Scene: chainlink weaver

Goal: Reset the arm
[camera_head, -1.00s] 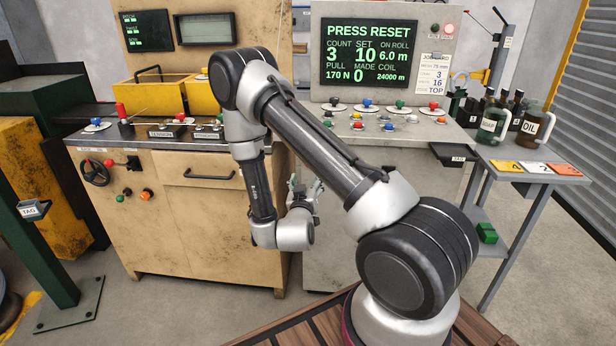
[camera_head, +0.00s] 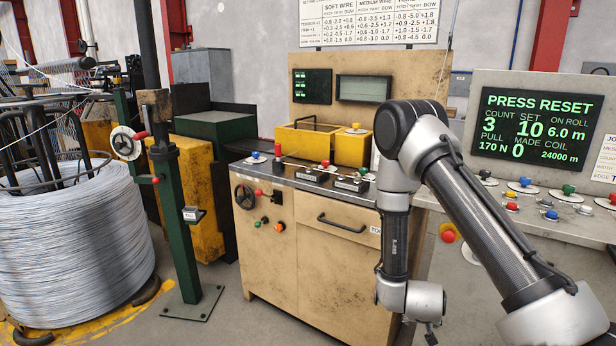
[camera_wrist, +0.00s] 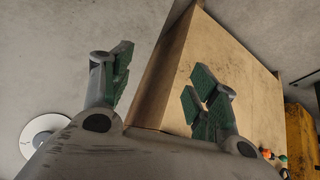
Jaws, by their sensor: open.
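My arm comes in from the right of the head view and is bent, with its forearm hanging down in front of the beige cabinet (camera_head: 335,250). My gripper (camera_head: 432,334) shows only in part below the wrist, at the bottom of that view. In the wrist view my gripper (camera_wrist: 160,76) has its two green-padded fingers spread wide with nothing between them. The cabinet's beige side (camera_wrist: 225,60) lies beyond the fingers.
A large wire coil (camera_head: 75,245) stands at the left, beside a green post (camera_head: 188,220) with a handwheel. Colored buttons (camera_head: 550,214) line the right console. Yellow bins (camera_head: 308,143) sit on the cabinet. Floor shows between the post and the cabinet.

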